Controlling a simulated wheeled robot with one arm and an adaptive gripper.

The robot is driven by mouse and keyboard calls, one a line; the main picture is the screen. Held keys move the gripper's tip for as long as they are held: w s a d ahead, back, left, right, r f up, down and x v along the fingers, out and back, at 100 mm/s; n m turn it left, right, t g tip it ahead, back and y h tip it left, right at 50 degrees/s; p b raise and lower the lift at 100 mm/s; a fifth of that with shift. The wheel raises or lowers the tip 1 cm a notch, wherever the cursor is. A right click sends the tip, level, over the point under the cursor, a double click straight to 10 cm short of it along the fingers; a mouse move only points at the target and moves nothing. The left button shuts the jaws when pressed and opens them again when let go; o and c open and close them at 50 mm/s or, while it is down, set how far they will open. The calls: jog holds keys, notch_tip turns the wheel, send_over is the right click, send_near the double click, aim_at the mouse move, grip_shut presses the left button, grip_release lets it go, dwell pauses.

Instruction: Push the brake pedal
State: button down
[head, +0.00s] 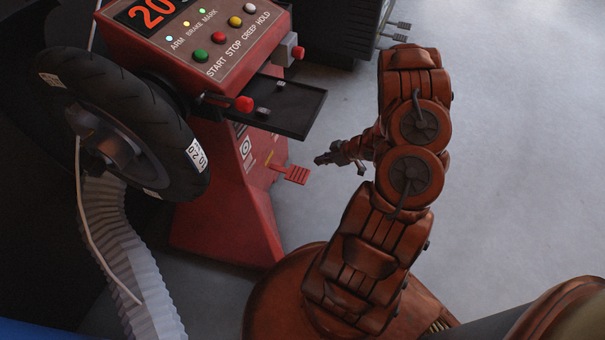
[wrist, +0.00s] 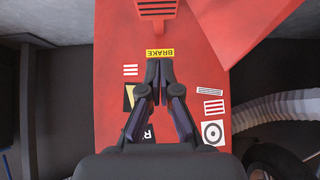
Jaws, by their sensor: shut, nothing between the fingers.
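The brake pedal (head: 294,174) is a small red ribbed plate sticking out from the lower side of a red machine stand. In the wrist view the pedal (wrist: 157,8) is at the top edge and partly cut off. A yellow BRAKE label (wrist: 160,53) is on the red panel below it in that view. My gripper (head: 322,158) is to the right of the pedal in the head view, apart from it. In the wrist view my gripper (wrist: 159,66) is shut and empty, its tips appearing just below the label. No contact with the pedal shows.
The red stand (head: 225,200) carries a control box (head: 210,50) with coloured buttons and a black tray (head: 285,108) above the pedal. A tire (head: 110,115) and a pale corrugated hose (head: 115,240) are on the left. Grey floor (head: 510,150) is clear on the right.

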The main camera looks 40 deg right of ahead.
dwell(0.3)
jog(key=b, duration=0.3)
send_over(296, 174)
jog(key=s+d, duration=0.1)
jog(key=s, duration=0.1)
notch_tip(296, 174, down, 7)
jog(key=shift+s+d+f, duration=0.1)
jog(key=shift+d+f, duration=0.05)
notch_tip(296, 174, down, 2)
jog(key=shift+s+f+b, duration=0.1)
jog(key=shift+f+b, duration=0.05)
jog(key=shift+b, duration=0.2)
jog(key=shift+d+f, duration=0.1)
jog(key=shift+f, duration=0.65)
jog(key=shift+f+b, duration=0.1)
jog(key=shift+b, duration=0.2)
